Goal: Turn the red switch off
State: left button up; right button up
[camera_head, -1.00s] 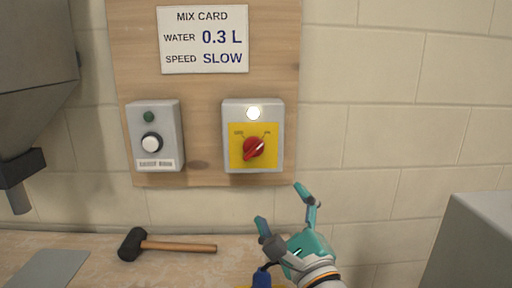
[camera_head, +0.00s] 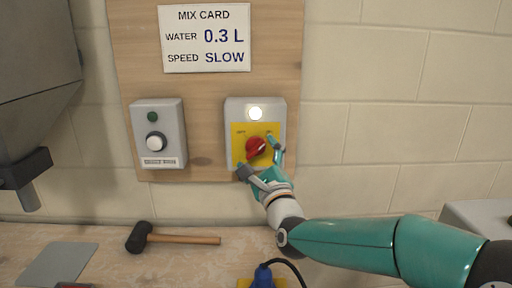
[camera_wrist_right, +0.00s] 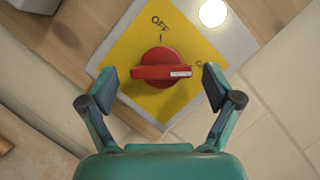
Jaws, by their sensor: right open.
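The red switch (camera_head: 256,148) is a rotary knob on a yellow plate (camera_head: 237,157) on a grey box. A white lamp (camera_head: 255,114) above it is lit. In the right wrist view the red switch (camera_wrist_right: 160,68) has its white mark pointing right, toward a partly hidden label, while "OFF" (camera_wrist_right: 160,21) stands above it. My right gripper (camera_head: 260,158) is open at the switch. In the right wrist view its fingertips (camera_wrist_right: 160,84) are on either side of the knob, with gaps visible. My left gripper is not in view.
A second grey box with a white button (camera_head: 155,143) is on the same wooden board (camera_head: 203,90), left of the switch. A mallet (camera_head: 170,238), a grey sheet (camera_head: 60,264) and a blue plug (camera_head: 263,276) with a cable lie below. A grey hopper (camera_head: 35,75) hangs at left.

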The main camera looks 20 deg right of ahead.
jog(key=shift+w+r, duration=0.1)
jog(key=shift+w, duration=0.4)
jog(key=c, duration=1.1)
jog(key=shift+c, duration=0.2)
